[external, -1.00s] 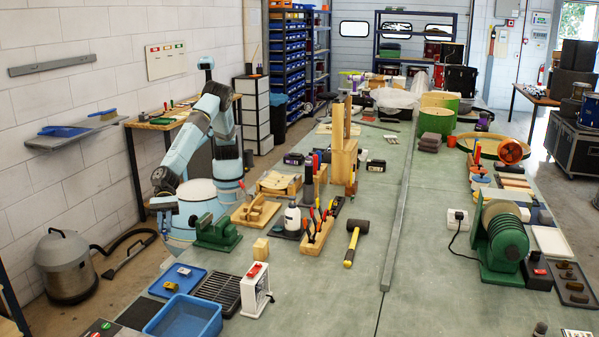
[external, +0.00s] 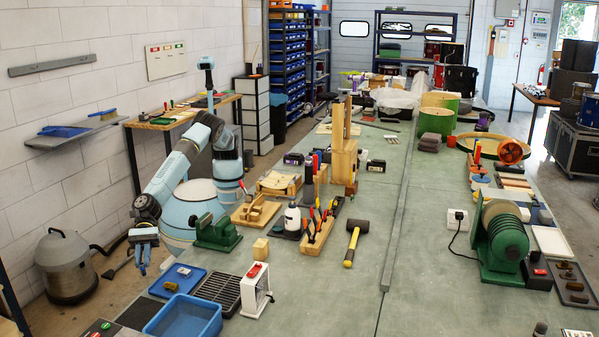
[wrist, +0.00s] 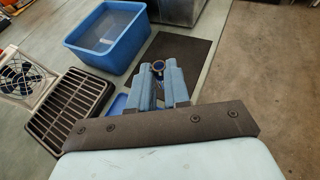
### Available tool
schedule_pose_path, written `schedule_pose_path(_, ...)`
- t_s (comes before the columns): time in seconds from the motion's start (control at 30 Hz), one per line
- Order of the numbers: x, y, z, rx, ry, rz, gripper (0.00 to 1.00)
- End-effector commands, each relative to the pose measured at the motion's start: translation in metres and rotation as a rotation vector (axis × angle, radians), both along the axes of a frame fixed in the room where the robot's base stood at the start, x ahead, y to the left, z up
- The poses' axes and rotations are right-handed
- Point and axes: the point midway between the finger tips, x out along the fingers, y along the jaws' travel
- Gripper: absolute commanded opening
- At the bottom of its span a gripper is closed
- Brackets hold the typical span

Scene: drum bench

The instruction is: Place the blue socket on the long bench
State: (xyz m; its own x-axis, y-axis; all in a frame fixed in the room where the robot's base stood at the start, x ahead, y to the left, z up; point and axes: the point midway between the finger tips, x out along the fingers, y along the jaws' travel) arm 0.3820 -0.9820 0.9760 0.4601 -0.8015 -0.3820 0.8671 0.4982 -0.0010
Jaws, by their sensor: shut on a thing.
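My gripper (external: 143,265) hangs beside the near left edge of the long bench (external: 325,290), fingers pointing down. In the wrist view, my gripper (wrist: 160,76) is shut on a small round piece, the blue socket (wrist: 158,67), with a pale rim and a dark blue centre between the fingertips. The socket is too small to make out in the external view. The fingers hide much of it. The bench also shows in the wrist view (wrist: 55,25).
On the bench's near left are a flat blue tray (external: 186,271) with small parts, a black grille (external: 217,290), a deep blue bin (external: 182,318), and a white fan box (external: 256,290). A green vise (external: 217,234) stands behind. The bench's near middle is clear.

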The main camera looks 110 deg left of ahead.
Motion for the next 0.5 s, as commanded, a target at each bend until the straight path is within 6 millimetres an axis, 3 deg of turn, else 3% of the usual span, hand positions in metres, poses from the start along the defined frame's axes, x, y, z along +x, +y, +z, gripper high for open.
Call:
schedule_pose_path(0.3,0.011,-0.029,-0.041,0.002,0.002,0.0,0.0)
schedule_pose_path(0.5,0.014,-0.038,-0.05,0.001,0.001,-0.001,0.0)
